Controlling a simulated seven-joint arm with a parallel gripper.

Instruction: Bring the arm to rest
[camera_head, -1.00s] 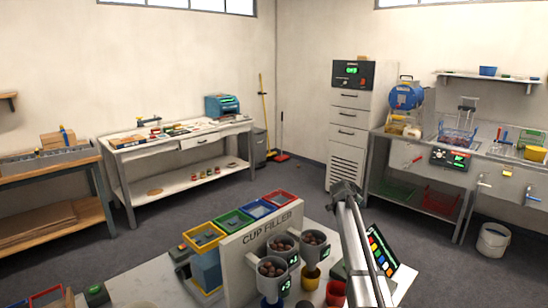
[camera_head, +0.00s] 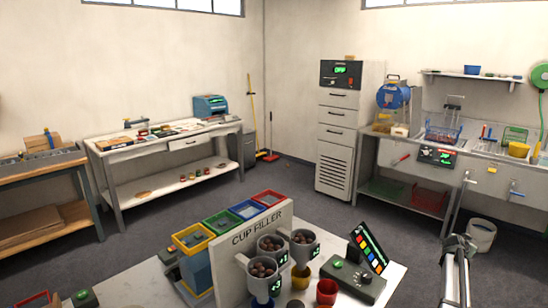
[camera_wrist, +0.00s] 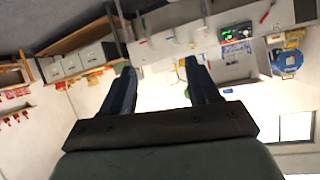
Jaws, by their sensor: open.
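My gripper (camera_wrist: 160,82) shows in the wrist view with its two dark fingers spread apart and nothing between them. That view looks out over the room and is tilted, with the workbenches near its top. In the head view my arm stands at the lower right, to the right of the cup filler station; the fingers cannot be made out there. The cup filler (camera_head: 228,268) stands on the front table, with several grey cups of chestnuts (camera_head: 262,268) on its front.
A control box with a coloured-button screen (camera_head: 368,248) and a red cup (camera_head: 327,292) are on the front table (camera_head: 388,285), left of my arm. Coloured bins (camera_head: 243,209) stand behind the cup filler. A white bucket (camera_head: 481,235) is on the floor behind my arm. Open floor lies beyond the table.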

